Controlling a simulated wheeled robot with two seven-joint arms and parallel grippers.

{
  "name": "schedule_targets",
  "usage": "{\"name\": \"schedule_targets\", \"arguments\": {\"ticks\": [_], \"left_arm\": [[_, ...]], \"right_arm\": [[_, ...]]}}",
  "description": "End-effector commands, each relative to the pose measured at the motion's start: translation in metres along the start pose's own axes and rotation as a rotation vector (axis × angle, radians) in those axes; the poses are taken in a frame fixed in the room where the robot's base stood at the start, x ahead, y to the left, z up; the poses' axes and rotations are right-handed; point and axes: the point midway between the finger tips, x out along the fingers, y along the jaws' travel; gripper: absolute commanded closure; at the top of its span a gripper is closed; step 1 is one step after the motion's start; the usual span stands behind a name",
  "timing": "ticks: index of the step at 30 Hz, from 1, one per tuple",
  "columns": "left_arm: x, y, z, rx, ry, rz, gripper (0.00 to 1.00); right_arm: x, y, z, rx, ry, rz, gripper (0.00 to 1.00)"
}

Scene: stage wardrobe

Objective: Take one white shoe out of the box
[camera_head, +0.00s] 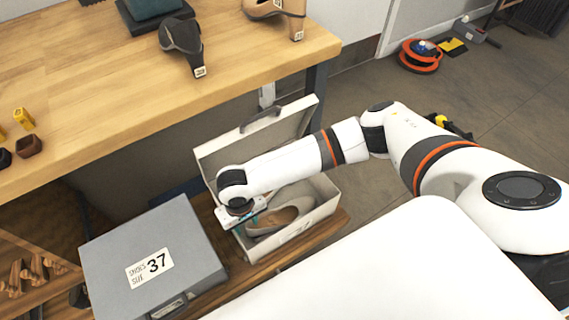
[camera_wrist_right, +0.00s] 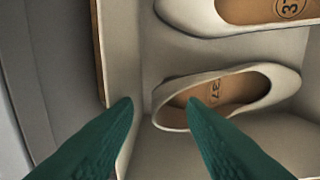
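The open light box (camera_head: 322,212) stands on a low wooden surface beside the workbench, its lid (camera_head: 232,150) raised at the back. A pale shoe (camera_head: 290,198) with a tan insole shows inside. In the right wrist view two off-white shoes lie in the box: a nearer one (camera_wrist_right: 265,88) marked 37, and another (camera_wrist_right: 195,18) cut off by the top edge. My right gripper (camera_head: 252,220) is over the box's left part. Its green fingers (camera_wrist_right: 160,104) are apart, with the near shoe's left end showing between the tips. Contact cannot be told. My left gripper is not in view.
A closed grey box (camera_head: 110,245) labelled shoes size 37 sits left of the open box. The wooden workbench (camera_head: 110,95) carries a dark shoe (camera_head: 182,42) and a tan shoe (camera_head: 275,8). An orange cable reel (camera_head: 420,58) lies on the floor at the back.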

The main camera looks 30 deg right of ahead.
Motion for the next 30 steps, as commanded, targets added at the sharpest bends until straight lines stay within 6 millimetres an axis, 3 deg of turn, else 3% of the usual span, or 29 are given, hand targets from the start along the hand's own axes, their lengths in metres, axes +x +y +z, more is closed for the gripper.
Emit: {"name": "schedule_targets", "arguments": {"ticks": [10,17,30], "left_arm": [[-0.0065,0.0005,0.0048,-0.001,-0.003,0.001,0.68],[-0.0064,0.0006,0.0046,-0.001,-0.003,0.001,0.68],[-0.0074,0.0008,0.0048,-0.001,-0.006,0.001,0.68]], "right_arm": [[0.0076,0.0003,0.0000,0.000,0.000,0.001,0.63],[0.0074,0.0003,-0.0001,0.000,0.000,0.001,1.00],[0.0024,0.0003,0.0003,0.000,-0.001,0.001,1.00]]}}
